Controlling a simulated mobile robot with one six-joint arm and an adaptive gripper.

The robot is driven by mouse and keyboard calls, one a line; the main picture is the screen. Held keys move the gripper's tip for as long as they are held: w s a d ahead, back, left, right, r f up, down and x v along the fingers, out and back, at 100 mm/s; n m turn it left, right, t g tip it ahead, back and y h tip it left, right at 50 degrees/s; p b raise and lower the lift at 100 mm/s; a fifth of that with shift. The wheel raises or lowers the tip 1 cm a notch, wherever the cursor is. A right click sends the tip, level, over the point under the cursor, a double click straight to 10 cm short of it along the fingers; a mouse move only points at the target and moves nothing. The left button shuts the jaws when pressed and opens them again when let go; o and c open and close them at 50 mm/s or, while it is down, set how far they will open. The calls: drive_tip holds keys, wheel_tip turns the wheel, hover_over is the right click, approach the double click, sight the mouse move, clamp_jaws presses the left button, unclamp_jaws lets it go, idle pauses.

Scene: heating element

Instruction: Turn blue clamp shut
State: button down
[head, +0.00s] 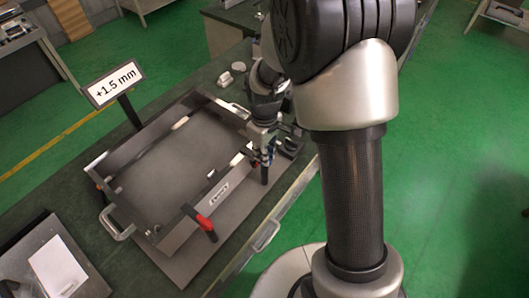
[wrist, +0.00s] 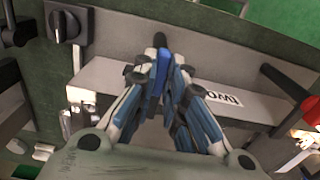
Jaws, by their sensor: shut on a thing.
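My gripper (wrist: 160,72) points down at the near long side of a metal frame (head: 180,230), close to the frame's right corner in the head view. In the wrist view its fingers are closed around the blue clamp's handle (wrist: 163,62), a narrow blue piece showing between the fingertips. In the head view my gripper (head: 266,146) is small and partly behind my arm. The fingers and arm hide most of the blue clamp, so its angle is unclear. A red-handled clamp (head: 206,223) sits farther left along the same side; its red end shows in the wrist view (wrist: 311,109).
A sign reading +1.5 mm (head: 114,84) stands on a black post behind the frame. The frame has wire handles at its ends (head: 115,224). A black knob (wrist: 66,25) is near the fingers. A notebook (head: 58,268) lies at lower left. Green floor is open at right.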

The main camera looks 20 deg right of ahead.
drive_tip(key=c, duration=1.6)
unclamp_jaws()
drive_tip(key=shift+c, duration=0.2)
wheel_tip(320, 180, up, 12)
drive_tip(key=shift+r, duration=0.15)
